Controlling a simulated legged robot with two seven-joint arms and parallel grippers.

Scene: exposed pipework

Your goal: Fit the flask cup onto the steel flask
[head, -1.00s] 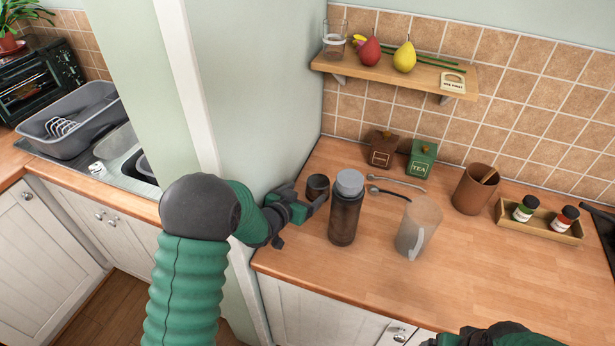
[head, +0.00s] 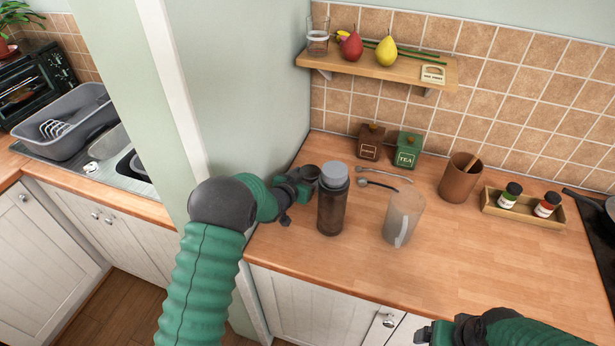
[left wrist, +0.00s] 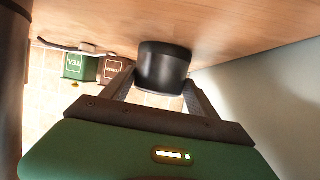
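The steel flask (head: 332,208), dark with a grey top, stands upright on the wooden counter. The flask cup (left wrist: 163,68) is small and dark and sits between the fingers of my left gripper (left wrist: 160,85) in the left wrist view, with a finger against each side. In the head view my left gripper (head: 307,180) and the cup are just left of the flask, close to the wall, and the cup is partly hidden. Whether the cup touches the counter is unclear. My right gripper (head: 432,333) is at the counter's front edge, its fingers not clearly shown.
A translucent jug (head: 402,218) stands right of the flask, with spoons (head: 382,177) behind. Brown (head: 371,141) and green (head: 408,149) canisters, a brown pot (head: 460,178) and a spice tray (head: 524,213) line the back. A shelf (head: 385,69) hangs above. The right front counter is clear.

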